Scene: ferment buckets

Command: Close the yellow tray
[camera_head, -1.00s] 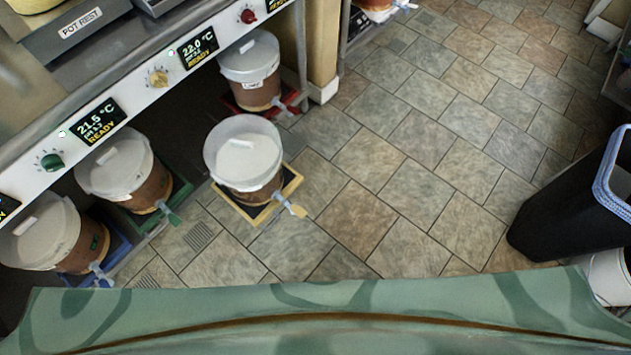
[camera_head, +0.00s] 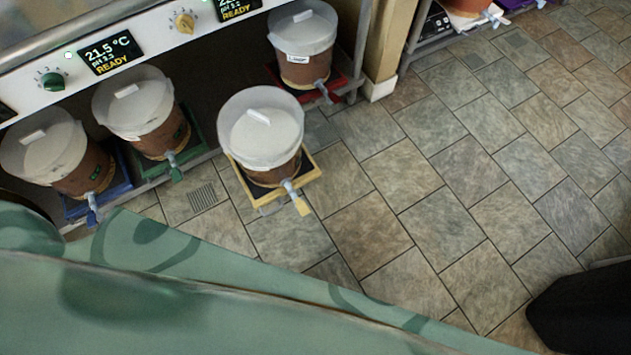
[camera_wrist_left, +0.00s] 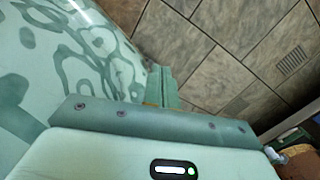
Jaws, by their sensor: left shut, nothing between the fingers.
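The yellow tray (camera_head: 262,199) is pulled out from under the counter in the head view. A bucket with a translucent lid (camera_head: 262,128) and brown lower part stands on it, hiding most of its bed. A tap with a yellow tip (camera_head: 302,206) points out over its front. In the left wrist view my left gripper (camera_wrist_left: 164,88) is shut and empty, with floor tiles behind it. It is apart from the tray, and the wrist view does not clearly show the yellow tray. My left gripper is outside the head view. My right gripper is in neither view.
Buckets on a blue tray (camera_head: 76,208), a green tray (camera_head: 196,150) and a red tray (camera_head: 338,84) sit further under the counter. A dark bin (camera_head: 585,310) stands at lower right. A floor drain (camera_head: 202,196) lies left of the yellow tray. Open tiled floor spreads to its right.

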